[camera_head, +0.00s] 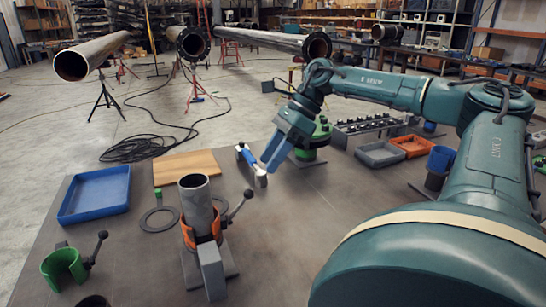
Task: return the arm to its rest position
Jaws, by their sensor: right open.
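My right arm is teal and reaches in from the right. Its blue gripper (273,160) is open and points down over the table's middle, left of a green-topped device. A grey pipe (196,205) stands upright in an orange clamp (203,236) with a black-knobbed lever. My left gripper is not in view.
The dark table (290,240) holds a blue tray (95,194), a wooden board (186,167), a flat ring (159,219), a green clamp (64,267), a grey bin (380,153) and an orange bin (412,146). The table's centre is bare. Long pipes (92,55) rest on stands behind.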

